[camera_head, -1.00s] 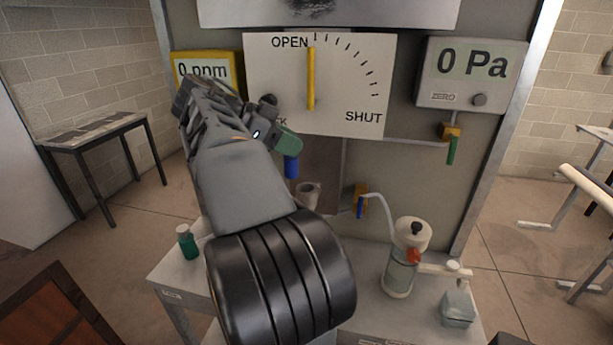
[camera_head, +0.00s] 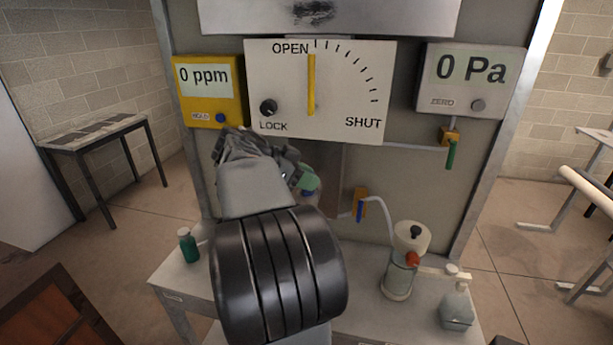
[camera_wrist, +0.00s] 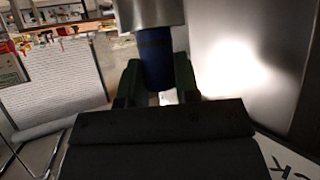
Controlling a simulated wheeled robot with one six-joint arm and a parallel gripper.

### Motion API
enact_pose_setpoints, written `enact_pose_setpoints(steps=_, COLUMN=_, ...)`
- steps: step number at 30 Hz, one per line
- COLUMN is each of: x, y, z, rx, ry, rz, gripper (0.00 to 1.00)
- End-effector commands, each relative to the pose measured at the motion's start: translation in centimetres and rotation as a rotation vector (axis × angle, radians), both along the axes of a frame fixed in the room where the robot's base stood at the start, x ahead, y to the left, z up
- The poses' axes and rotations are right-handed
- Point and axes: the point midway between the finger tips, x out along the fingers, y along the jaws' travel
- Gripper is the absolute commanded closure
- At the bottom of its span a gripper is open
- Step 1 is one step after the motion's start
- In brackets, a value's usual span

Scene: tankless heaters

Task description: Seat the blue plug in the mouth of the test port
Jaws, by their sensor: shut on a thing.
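My gripper (camera_wrist: 158,78) is shut on the blue plug (camera_wrist: 155,52), with a green fingertip on each side of it in the wrist view. The plug's far end meets the rim of a grey metal cylinder, the test port (camera_wrist: 150,12), and lines up with it. I cannot tell how deep the plug sits in the mouth. In the head view my gripper (camera_head: 303,180) is low in front of the panel, and it and my arm hide most of the port. Only a small bit of the plug shows there.
The lever panel (camera_head: 350,115) with its lock knob (camera_head: 268,107) is just above my gripper. To the right are a blue-handled valve (camera_head: 360,206) with a hose and a pump bottle (camera_head: 402,265). A small green bottle (camera_head: 188,245) stands left on the bench.

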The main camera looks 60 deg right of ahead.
Motion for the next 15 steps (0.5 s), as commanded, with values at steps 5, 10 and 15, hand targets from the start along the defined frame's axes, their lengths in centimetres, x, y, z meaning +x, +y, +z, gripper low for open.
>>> enact_pose_setpoints(steps=5, x=0.01, y=-0.01, z=0.00, rx=0.000, ry=0.000, rz=0.000, gripper=0.65)
enact_pose_setpoints(steps=10, x=0.01, y=0.01, z=0.02, rx=0.000, ry=0.000, rz=0.000, gripper=0.48)
enact_pose_setpoints(steps=15, x=0.01, y=0.01, z=0.03, rx=0.000, ry=0.000, rz=0.000, gripper=0.45)
